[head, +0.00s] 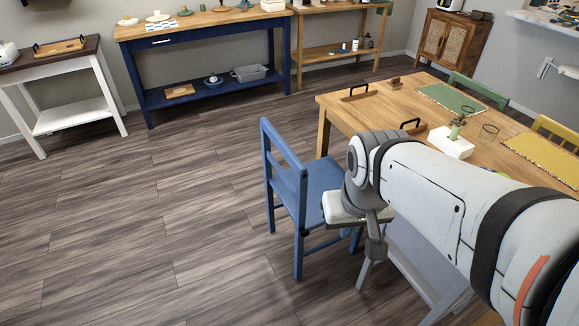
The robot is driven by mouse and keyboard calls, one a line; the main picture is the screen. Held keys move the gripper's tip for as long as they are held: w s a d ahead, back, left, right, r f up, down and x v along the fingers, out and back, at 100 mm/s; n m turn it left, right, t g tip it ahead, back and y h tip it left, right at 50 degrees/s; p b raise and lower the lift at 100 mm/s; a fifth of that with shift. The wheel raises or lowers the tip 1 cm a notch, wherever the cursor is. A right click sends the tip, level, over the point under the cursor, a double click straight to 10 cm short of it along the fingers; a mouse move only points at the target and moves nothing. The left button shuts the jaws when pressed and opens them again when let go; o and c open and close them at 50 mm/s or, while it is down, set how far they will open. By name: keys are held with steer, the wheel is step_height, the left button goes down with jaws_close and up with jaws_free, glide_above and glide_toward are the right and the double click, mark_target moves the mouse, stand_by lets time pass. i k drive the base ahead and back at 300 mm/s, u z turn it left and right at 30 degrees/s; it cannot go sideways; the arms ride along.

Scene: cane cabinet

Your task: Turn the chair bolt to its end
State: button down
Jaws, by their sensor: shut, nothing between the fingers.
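My arm reaches in from the lower right of the head view, and my gripper (376,250) points down with its fingers together and empty. A blue wooden chair (322,184) stands upright at the near left corner of the table, to the left of my gripper. A pale grey chair (413,257) stands closer, partly behind my arm and gripper.
A blue console (200,97) stands at the back. The left floor is clear.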

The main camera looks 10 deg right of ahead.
mark_target(305, 233)
steer(key=z, duration=0.05)
steer(key=i, duration=1)
steer(key=z, duration=0.65)
steer(key=k, duration=1.7)
steer(key=u, duration=0.65)
steer(key=i, duration=1)
steer(key=u, duration=0.05)
